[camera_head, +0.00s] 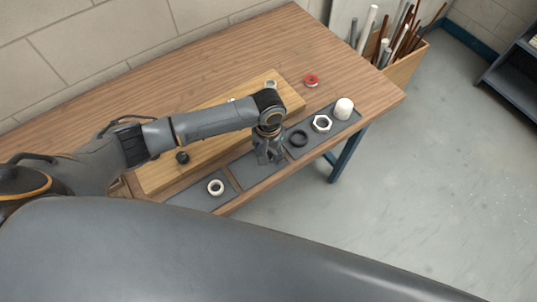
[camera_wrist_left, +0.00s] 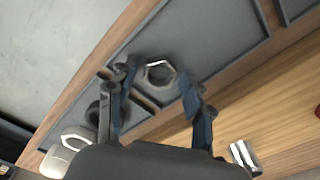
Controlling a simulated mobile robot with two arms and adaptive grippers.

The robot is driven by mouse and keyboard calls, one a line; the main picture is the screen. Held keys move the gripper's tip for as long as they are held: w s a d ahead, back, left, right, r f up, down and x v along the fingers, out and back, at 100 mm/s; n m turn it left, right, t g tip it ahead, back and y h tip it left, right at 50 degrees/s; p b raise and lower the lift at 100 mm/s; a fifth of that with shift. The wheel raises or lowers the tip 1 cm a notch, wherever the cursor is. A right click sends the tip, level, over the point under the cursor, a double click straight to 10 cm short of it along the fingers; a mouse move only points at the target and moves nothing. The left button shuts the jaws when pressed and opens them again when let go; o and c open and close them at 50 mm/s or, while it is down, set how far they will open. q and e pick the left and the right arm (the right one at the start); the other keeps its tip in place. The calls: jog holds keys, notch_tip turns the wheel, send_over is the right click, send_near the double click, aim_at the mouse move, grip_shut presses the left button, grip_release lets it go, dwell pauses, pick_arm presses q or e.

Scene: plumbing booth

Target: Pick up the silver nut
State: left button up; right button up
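The silver nut (camera_wrist_left: 158,73), a hexagonal metal ring, lies flat in a grey tray compartment in the left wrist view. My left gripper (camera_wrist_left: 158,78) points down over it with its fingers spread, one to each side of the nut. I cannot tell whether they touch it. In the head view my left gripper (camera_head: 268,156) is over the middle section of the grey tray and hides the silver nut. My right gripper is not in view.
A black ring (camera_head: 298,138), a white hex nut (camera_head: 321,123) and a white cap (camera_head: 344,108) stand in the tray's right section. A white ring (camera_head: 215,187) lies in the left section. A wooden board (camera_head: 165,178) is behind the tray. Red tape (camera_head: 311,80) lies farther back.

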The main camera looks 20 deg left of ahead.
pick_arm(q)
jog(key=c, duration=0.7)
jog(key=shift+c, duration=0.6)
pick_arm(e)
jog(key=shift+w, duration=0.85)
pick_arm(q)
jog(key=shift+r, duration=0.1)
